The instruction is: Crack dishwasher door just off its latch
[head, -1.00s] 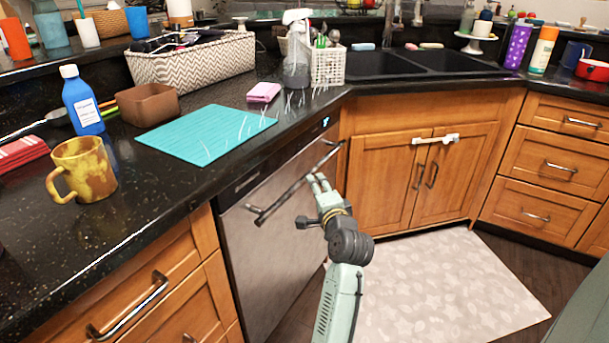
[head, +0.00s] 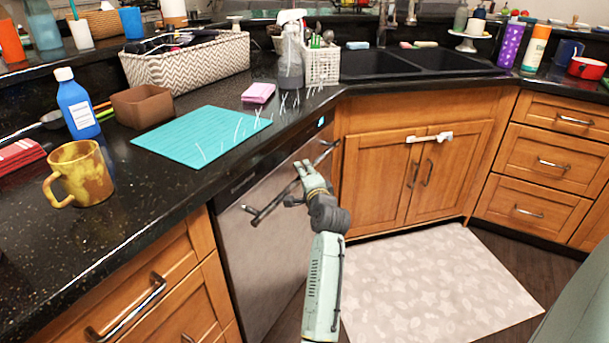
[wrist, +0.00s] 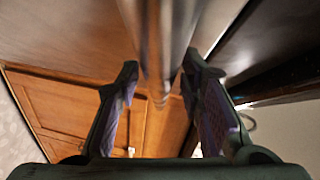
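The dishwasher (head: 265,255) has a steel front under the black counter, and its door looks closed flush. Its long bar handle (head: 264,210) runs across the upper front. My gripper (head: 302,167) is at the handle's right half. In the wrist view my gripper (wrist: 165,95) has its two fingers apart, with the blurred bar handle (wrist: 160,40) running between them. Gaps show on both sides of the bar, so the fingers do not appear closed on it. Whether either pad touches it is hard to tell.
A wooden sink cabinet (head: 385,195) with a white latch (head: 428,138) stands to the right. Drawers with a protruding pull (head: 125,308) are left of the dishwasher. A pale mat (head: 430,290) covers clear floor in front.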

